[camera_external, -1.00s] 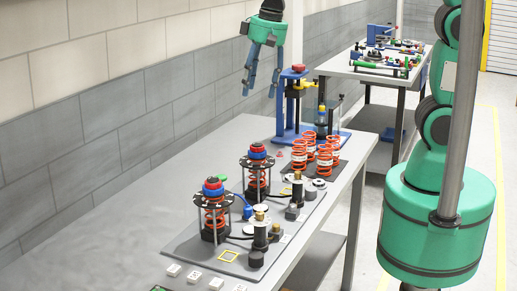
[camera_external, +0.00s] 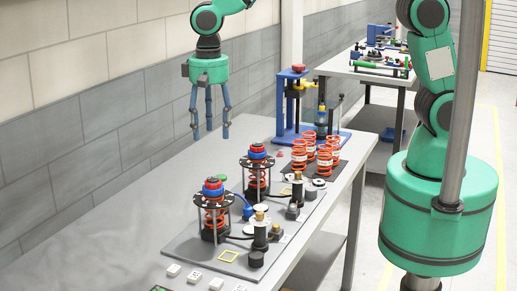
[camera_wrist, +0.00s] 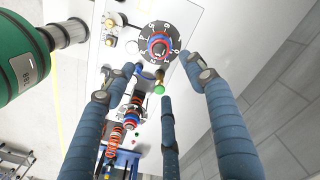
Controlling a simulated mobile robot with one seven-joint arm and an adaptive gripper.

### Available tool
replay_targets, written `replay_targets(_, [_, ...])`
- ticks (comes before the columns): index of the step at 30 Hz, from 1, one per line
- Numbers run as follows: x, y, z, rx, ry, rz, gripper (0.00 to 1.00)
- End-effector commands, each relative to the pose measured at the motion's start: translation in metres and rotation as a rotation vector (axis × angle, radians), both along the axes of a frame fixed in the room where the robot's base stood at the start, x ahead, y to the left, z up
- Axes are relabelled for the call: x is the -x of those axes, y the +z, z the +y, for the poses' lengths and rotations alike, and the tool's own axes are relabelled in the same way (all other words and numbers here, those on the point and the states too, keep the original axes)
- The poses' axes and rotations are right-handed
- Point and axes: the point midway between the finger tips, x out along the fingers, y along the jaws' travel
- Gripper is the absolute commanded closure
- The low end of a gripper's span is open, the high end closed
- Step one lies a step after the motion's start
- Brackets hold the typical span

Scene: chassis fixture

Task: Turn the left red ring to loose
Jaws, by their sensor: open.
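Two spring fixtures stand on a grey plate on the bench, each with a black round top plate and a red and blue ring stack. The nearer, left stack with its red ring (camera_external: 213,185) also shows in the wrist view (camera_wrist: 157,47), above a dark dial with white marks. The farther, right stack (camera_external: 257,151) also shows in the wrist view (camera_wrist: 131,118). My gripper (camera_external: 210,133) hangs fingers-down above the bench, behind and above the left stack, touching nothing. In the wrist view its blue fingers (camera_wrist: 166,82) are spread and empty, with the left stack beyond the fingertips.
Several orange springs (camera_external: 327,152) stand on a dark mat behind the fixtures, before a blue press frame (camera_external: 281,110). Black and brass cylinders (camera_external: 260,232) stand right of the left fixture. The bench's left part (camera_external: 110,215) is clear beside the wall.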

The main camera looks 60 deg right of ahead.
Motion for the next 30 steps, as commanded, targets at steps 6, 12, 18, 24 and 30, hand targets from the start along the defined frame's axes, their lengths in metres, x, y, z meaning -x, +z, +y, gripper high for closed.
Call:
replay_targets(6, [0.000,0.000,0.000,0.000,0.001,0.000,0.45])
replay_targets(12, [0.000,-0.003,0.000,0.001,0.001,0.000,0.45])
replay_targets(18, [0.001,-0.017,-0.001,0.001,0.001,0.002,0.45])
replay_targets(24, [0.001,-0.042,-0.001,0.002,0.001,0.003,0.45])
replay_targets(30, [0.001,-0.075,-0.001,0.002,0.001,0.003,0.45])
